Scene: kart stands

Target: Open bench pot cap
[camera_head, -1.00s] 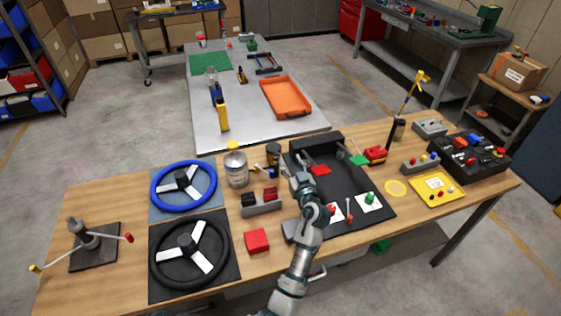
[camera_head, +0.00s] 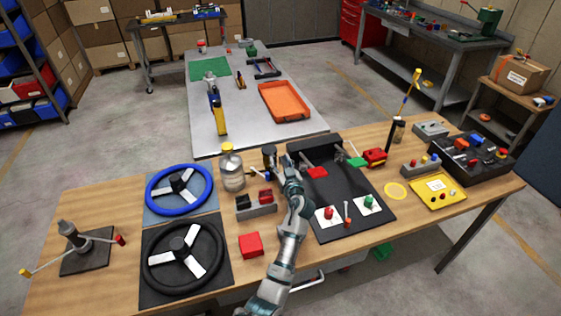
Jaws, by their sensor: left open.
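A dark pot (camera_head: 268,153) with a dark cap and a yellowish band stands near the back edge of the wooden bench. A metal jar (camera_head: 232,173) with a yellow cap stands upright to its left. My left gripper (camera_head: 280,166) is open, close to the right side of the dark pot. The wrist and fingers partly hide the pot's lower right side, and I cannot tell whether they touch it. My right gripper is not in view.
A black tray (camera_head: 348,222) with levers lies right of my arm. A grey switch block (camera_head: 258,211) and a red block (camera_head: 250,245) lie to its left. Blue (camera_head: 180,208) and black (camera_head: 150,262) steering wheels lie further left.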

